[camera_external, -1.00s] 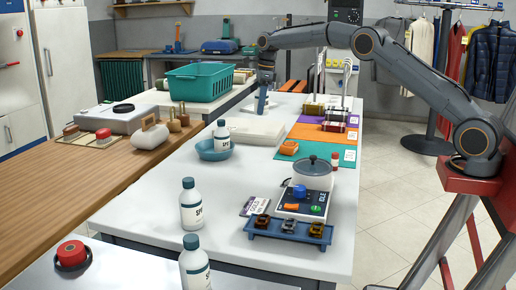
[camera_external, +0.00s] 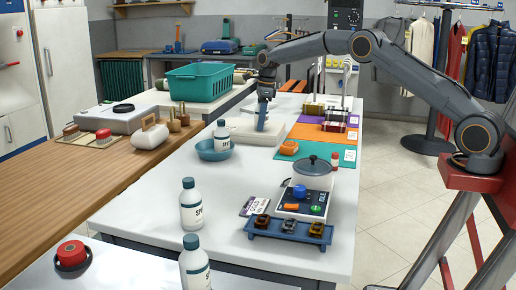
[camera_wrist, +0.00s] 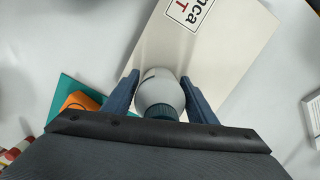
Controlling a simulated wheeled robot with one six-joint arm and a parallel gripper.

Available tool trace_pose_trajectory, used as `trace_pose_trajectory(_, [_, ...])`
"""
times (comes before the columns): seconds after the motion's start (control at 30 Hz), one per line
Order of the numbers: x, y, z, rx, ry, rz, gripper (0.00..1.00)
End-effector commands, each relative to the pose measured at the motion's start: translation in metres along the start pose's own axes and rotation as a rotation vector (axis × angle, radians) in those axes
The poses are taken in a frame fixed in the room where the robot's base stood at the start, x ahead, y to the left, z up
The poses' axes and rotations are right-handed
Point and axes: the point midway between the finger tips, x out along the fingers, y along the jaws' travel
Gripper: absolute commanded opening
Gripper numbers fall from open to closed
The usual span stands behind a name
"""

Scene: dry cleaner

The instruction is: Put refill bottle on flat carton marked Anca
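The flat carton (camera_external: 240,133) is a low off-white slab on the white table, past the blue bowl. My gripper (camera_external: 262,127) is low over the carton, pointing down. In the wrist view its blue fingers (camera_wrist: 160,80) close on both sides of a pale grey-white refill bottle (camera_wrist: 157,91) with a dark teal cap. The bottle's lower part is hidden, and I cannot tell whether it touches the carton. In the external view the fingers mostly hide this bottle.
A similar bottle (camera_external: 221,137) stands in the blue bowl (camera_external: 207,152). Two more bottles (camera_external: 191,207) (camera_external: 195,265) stand nearer the camera. Right of the carton are coloured mats (camera_external: 318,133) with an orange block (camera_external: 289,148).

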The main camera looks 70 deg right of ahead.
Motion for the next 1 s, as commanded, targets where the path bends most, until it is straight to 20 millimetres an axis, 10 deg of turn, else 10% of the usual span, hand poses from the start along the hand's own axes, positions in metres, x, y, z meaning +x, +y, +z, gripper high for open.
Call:
trace_pose_trajectory(0.47, [-0.009,-0.001,0.001,0.000,-0.002,-0.002,0.63])
trace_pose_trajectory(1.0, [-0.106,-0.001,0.001,0.000,-0.002,-0.002,0.63])
